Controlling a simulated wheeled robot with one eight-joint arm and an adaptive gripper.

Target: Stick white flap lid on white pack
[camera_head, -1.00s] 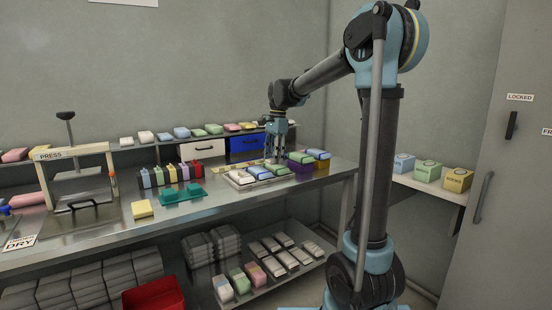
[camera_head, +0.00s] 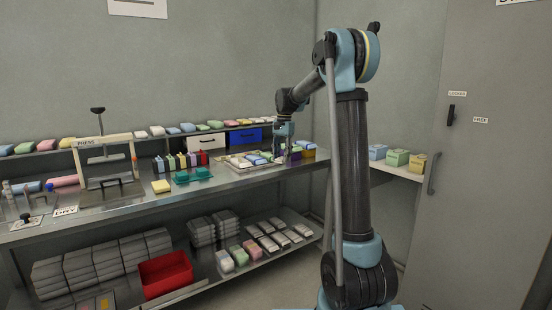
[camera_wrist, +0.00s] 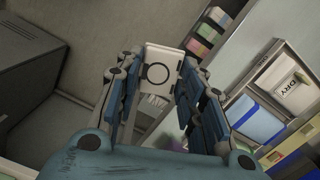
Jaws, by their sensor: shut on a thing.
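My gripper (camera_wrist: 158,88) is shut on a white flat piece with a dark ring on its face, which appears to be the white flap lid (camera_wrist: 158,52). In the head view my gripper (camera_head: 283,148) hangs over the right part of the bench, beside the tray and in front of the purple block. The held piece is too small to make out there. A white pack (camera_head: 238,164) appears to lie on the tray (camera_head: 229,159), left of my gripper, among green and blue packs. Its top is too small to read.
A purple block (camera_head: 294,156) stands close to my gripper. Teal holders (camera_head: 194,177), a yellow pack (camera_head: 161,186) and a press (camera_head: 103,165) stand farther left. Blue and white drawers (camera_head: 206,142) are behind. Blue, green and yellow boxes (camera_head: 396,158) stand on the right ledge.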

